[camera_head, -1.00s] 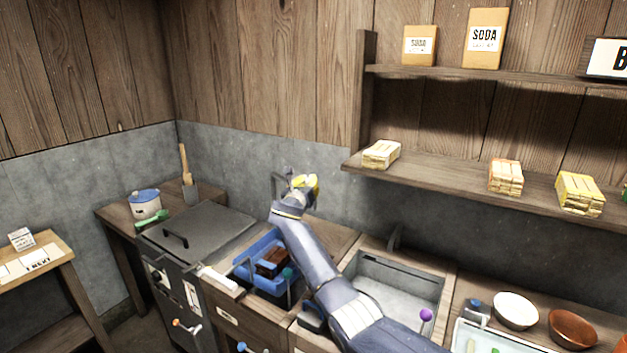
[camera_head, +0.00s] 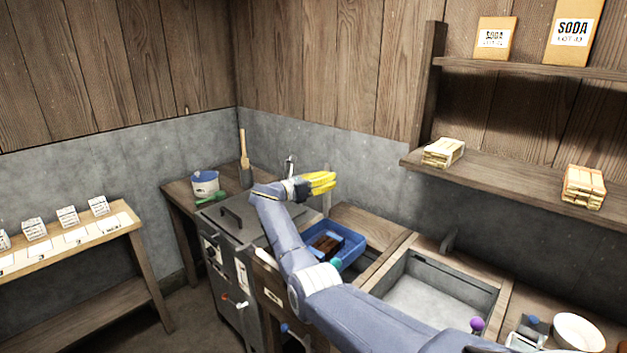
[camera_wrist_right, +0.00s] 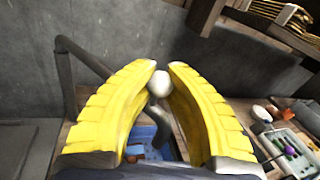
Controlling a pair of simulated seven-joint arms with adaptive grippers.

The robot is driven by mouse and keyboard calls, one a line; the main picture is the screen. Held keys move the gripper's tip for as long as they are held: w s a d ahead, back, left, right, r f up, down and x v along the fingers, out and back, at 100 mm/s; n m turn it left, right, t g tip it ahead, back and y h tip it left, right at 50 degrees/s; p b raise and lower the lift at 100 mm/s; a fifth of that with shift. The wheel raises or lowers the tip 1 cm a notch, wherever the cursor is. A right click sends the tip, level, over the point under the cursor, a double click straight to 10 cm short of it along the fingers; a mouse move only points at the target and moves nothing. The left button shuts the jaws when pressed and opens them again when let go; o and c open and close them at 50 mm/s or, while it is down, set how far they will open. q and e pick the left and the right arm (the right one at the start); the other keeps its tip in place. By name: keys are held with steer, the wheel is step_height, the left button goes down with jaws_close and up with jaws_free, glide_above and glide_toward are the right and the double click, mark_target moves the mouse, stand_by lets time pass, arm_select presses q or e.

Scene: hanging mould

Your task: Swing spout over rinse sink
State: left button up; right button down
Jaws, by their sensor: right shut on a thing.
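My right gripper (camera_head: 318,184), with yellow ribbed fingers, is in front of the grey back wall, up and left of the blue tub. In the right wrist view its fingers (camera_wrist_right: 160,80) are shut on a small white knob (camera_wrist_right: 158,84). A dark grey spout pipe (camera_wrist_right: 85,55) rises at the left there and runs behind the left finger; a dark end hangs below the knob. Part of the pipe shows beside the gripper in the head view (camera_head: 291,164). An empty grey sink basin (camera_head: 435,300) lies to the right; I cannot read a label on it. My left gripper is out of view.
A blue tub (camera_head: 352,246) with a brown block sits left of the basin. A dark-lidded cabinet (camera_head: 228,222) stands below my forearm. Shelves (camera_head: 500,178) with boxes overhang at right. A small purple knob (camera_head: 477,324) is near the basin.

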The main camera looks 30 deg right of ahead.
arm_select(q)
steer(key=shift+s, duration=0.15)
arm_select(e)
steer(key=shift+a+r, duration=0.1)
steer(key=shift+r, duration=0.1)
steer(key=c, duration=1.1)
jaws_free()
steer(key=shift+f, duration=0.1)
steer(key=shift+c, duration=0.2)
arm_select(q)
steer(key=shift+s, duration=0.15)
arm_select(e)
steer(key=a, duration=1.2)
steer(key=shift+w, duration=0.25)
